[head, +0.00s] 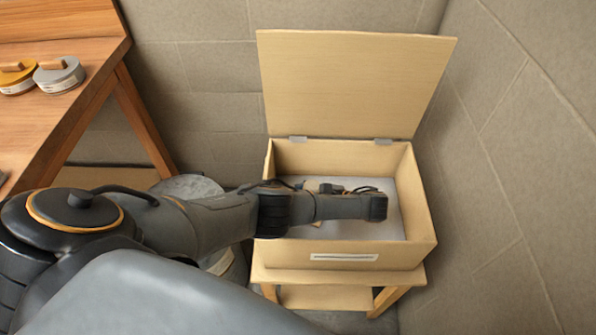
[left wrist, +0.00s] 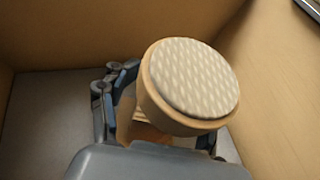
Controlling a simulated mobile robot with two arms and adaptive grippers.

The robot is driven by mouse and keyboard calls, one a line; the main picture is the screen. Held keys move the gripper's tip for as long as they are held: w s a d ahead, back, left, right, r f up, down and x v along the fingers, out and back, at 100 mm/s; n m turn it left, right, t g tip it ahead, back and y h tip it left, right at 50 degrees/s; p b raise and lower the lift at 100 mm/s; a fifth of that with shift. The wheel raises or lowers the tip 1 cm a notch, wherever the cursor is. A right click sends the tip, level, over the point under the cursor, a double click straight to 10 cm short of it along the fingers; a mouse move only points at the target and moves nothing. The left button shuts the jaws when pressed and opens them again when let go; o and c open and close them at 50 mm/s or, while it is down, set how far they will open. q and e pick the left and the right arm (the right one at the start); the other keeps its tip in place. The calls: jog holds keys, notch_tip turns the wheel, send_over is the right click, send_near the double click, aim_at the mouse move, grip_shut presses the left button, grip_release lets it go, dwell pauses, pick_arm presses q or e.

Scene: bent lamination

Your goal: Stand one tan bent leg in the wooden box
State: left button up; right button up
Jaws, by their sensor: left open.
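The wooden box (head: 290,262) stands open on a small wooden stand in the head view, with a grey floor inside. My left arm reaches over its front left into it; the fingers are mostly hidden below the wrist in that view. My right gripper is not in view.
The box's lid (head: 355,85) is raised at the back, on two hinges. A wooden table (head: 95,55) at the left holds round yellow and grey containers (head: 60,76). A grey round bin (head: 190,187) stands left of the box. Tiled walls are close behind and to the right.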

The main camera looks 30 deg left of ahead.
pick_arm(q)
jog(key=v, duration=0.7)
jog(key=shift+d+r, duration=0.15)
jog(key=shift+d, duration=0.1)
